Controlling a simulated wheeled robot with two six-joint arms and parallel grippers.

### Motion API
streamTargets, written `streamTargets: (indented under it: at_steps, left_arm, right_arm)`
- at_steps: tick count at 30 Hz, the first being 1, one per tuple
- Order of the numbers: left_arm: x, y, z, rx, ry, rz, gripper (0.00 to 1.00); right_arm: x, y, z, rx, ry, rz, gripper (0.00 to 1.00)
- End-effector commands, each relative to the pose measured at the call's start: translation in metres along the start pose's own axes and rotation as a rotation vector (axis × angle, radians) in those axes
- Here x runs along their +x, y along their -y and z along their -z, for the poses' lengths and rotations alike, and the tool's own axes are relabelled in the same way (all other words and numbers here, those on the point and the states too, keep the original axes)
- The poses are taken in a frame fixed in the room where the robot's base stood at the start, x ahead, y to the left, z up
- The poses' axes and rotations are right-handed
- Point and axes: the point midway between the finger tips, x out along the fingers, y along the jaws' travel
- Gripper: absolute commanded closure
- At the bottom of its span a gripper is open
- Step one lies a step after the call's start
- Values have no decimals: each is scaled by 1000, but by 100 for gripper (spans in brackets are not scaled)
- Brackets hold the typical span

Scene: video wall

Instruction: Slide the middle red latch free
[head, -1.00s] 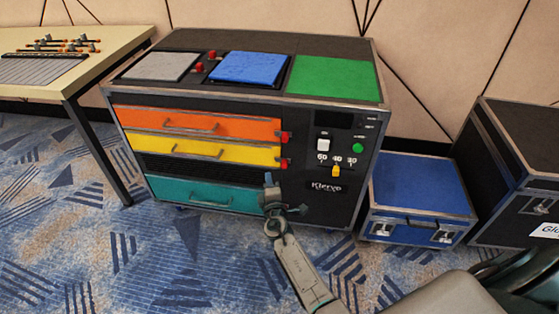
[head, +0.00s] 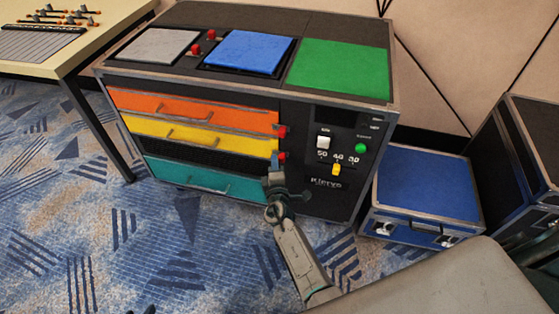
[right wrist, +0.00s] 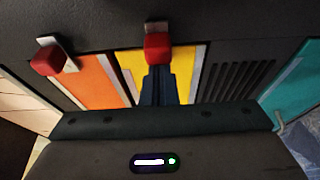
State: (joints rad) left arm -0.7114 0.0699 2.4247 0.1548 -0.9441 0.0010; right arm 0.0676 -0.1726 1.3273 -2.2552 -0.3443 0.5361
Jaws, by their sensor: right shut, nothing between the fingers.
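A dark flight-case cabinet (head: 250,82) has an orange drawer (head: 235,119), a yellow drawer (head: 235,143) and a teal drawer (head: 200,178) on its front. A red latch (head: 282,131) sits at the right end of the orange drawer. The middle red latch (head: 282,157) sits at the right end of the yellow one; it also shows in the right wrist view (right wrist: 158,48). My right gripper (head: 275,158) is shut and empty, its fingertips right beside the middle latch. Whether they touch it I cannot tell. Any latch by the teal drawer is hidden. My left gripper is not in view.
A white switch (head: 323,142), a green button (head: 361,148) and a yellow slider (head: 336,169) are right of the latches. A blue case (head: 425,185) stands right of the cabinet, a table (head: 75,50) to its left. Carpet in front is clear.

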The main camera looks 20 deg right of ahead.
Motion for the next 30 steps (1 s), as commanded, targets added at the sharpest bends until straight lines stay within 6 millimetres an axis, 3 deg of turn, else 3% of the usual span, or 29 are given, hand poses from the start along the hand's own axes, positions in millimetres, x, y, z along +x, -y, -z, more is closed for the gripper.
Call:
streamTargets:
  at_steps: [7, 15, 30]
  left_arm:
    - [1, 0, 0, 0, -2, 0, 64]
    - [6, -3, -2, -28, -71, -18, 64]
    - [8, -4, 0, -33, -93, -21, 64]
  right_arm:
    - [-1, 1, -2, -1, 0, 0, 100]
    - [-12, 2, -35, -3, 0, 1, 100]
    - [-8, 1, -38, -2, 3, -1, 100]
